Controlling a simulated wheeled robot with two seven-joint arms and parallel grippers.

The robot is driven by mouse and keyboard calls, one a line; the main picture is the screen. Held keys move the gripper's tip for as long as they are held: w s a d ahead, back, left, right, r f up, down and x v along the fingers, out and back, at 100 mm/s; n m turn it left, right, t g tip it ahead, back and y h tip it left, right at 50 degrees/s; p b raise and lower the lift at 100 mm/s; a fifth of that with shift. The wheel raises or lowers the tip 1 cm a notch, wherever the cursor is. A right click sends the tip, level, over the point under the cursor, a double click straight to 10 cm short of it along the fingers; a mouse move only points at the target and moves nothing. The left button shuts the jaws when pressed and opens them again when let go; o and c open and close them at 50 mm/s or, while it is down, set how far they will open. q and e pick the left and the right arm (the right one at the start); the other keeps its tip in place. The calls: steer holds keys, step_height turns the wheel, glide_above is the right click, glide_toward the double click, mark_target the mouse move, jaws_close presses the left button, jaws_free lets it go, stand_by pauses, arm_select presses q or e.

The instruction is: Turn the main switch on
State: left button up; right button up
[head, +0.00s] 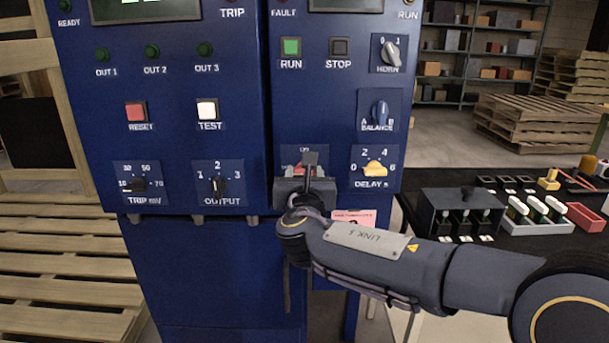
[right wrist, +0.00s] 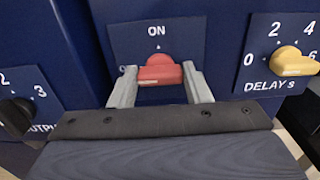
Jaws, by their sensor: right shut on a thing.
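The main switch is a red knob (right wrist: 160,71) on a blue plate, with ON printed above it and a partly hidden mark at its left. Its bar lies level, across the plate. My right gripper (right wrist: 161,86) is shut on the knob, one finger at each end of the bar. In the head view the red knob (head: 294,169) shows only in part behind my right gripper (head: 303,180), which hides most of its plate. My left gripper is in neither view.
A yellow DELAY knob (head: 375,169) sits close to the right of the switch, and a black OUTPUT knob (head: 218,187) to its left. Above are a blue BALANCE knob (head: 380,113) and the RUN button (head: 291,47). A dark table (head: 420,178) with several parts stands right.

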steer(key=shift+c, duration=0.3)
steer(key=shift+f+m+b, duration=0.2)
steer(key=shift+m+b, duration=7.75)
steer(key=shift+m, duration=0.95)
steer(key=o, duration=1)
steer(key=shift+r, duration=0.1)
steer(key=shift+s, duration=0.1)
